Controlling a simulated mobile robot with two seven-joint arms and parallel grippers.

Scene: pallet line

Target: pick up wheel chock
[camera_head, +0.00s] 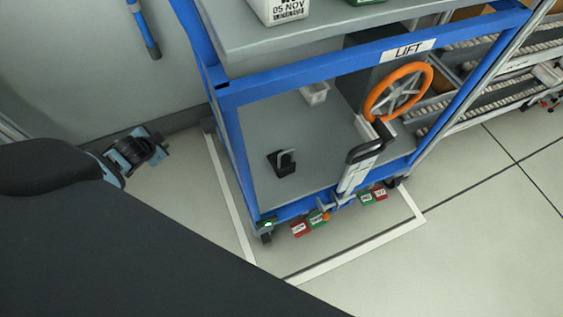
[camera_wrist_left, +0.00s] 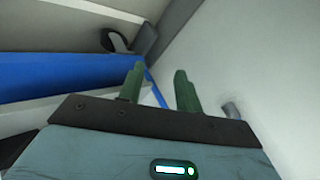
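The wheel chock (camera_head: 285,163) is a small black block with a grey loop handle. In the head view it sits on the grey lower deck of the blue cart. My left arm comes in from the left of that view, and its wrist stays left of the cart, well apart from the chock. In the left wrist view my left gripper (camera_wrist_left: 160,69) has two green fingers spread apart with nothing between them. A dark curved shape (camera_wrist_left: 115,40) shows beyond the blue bar there; I cannot tell whether it is the chock's handle. My right gripper is not in view.
Red and green tags (camera_head: 300,229) hang along the lower edge.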

